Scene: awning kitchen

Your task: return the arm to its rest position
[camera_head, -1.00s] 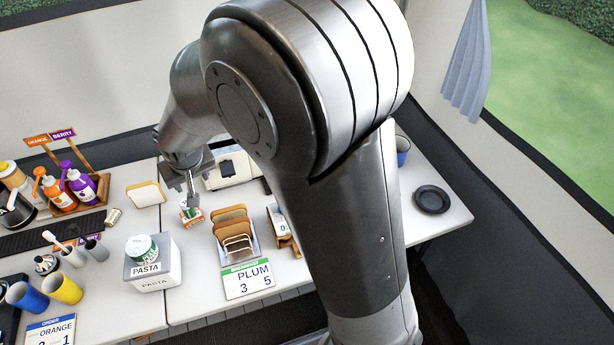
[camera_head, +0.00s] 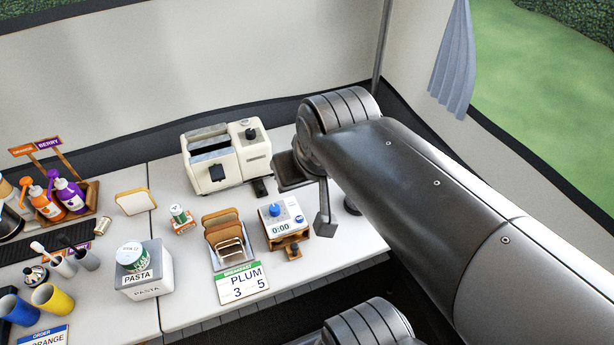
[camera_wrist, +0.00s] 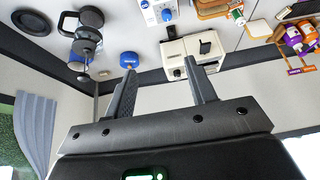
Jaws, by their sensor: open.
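My gripper is open and empty. In the wrist view its two fingers (camera_wrist: 160,88) stand apart with nothing between them, and the white wall shows in the gap. In the head view my arm reaches in from the lower right. Its wrist end is to the right of the white toaster (camera_head: 226,158), and one finger of my gripper (camera_head: 324,210) hangs above the table by the timer. The other finger is hard to make out there.
A timer (camera_head: 281,218) on a wooden stand, a toast rack (camera_head: 226,240) with bread, and a pasta canister (camera_head: 147,272) stand on the white table. The wrist view shows a dark plate (camera_wrist: 31,22), a French press (camera_wrist: 87,40) and a blue round object (camera_wrist: 129,60). A pole stands behind my arm.

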